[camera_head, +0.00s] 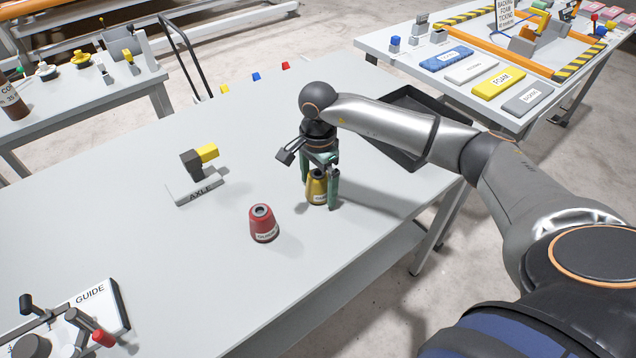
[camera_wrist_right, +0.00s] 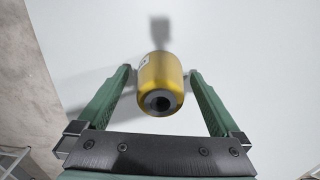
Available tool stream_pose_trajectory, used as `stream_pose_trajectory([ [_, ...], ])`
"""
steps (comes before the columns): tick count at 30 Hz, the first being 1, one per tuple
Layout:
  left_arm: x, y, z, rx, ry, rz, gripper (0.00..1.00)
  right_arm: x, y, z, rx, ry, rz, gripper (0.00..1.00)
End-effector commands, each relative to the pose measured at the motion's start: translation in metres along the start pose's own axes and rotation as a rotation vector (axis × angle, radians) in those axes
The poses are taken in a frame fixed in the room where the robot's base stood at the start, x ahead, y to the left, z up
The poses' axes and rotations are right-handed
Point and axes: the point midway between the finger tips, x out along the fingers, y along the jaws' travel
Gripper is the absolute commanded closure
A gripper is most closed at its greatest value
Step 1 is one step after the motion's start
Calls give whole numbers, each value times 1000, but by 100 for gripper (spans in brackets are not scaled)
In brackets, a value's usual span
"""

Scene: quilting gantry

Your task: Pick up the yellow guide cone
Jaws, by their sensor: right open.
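The yellow guide cone (camera_head: 317,188) stands upright on the grey table (camera_head: 130,240), under my right gripper in the head view. My right gripper (camera_head: 324,196) points down with one green finger on each side of the cone. In the right wrist view the cone (camera_wrist_right: 160,84) sits between the open fingers of the right gripper (camera_wrist_right: 159,76), with its dark top hole toward the camera. The fingertips are close to the cone's sides; whether they touch it I cannot tell. My left gripper is not in view.
A red cone (camera_head: 263,224) stands left of the yellow one. An axle stand (camera_head: 197,190) is farther left, and a guide fixture (camera_head: 112,301) is at the lower left. A black tray (camera_head: 402,157) lies behind my right arm. The table's front edge is nearby.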

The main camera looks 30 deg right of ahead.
Motion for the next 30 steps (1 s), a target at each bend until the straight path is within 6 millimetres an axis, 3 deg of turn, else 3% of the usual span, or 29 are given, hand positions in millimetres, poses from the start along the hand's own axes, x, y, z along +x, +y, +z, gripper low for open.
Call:
stream_pose_trajectory([
  [9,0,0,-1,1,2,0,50,6,0,0,-1,0,-2,2],
  [30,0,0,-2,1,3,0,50,5,0,0,0,0,-2,81],
])
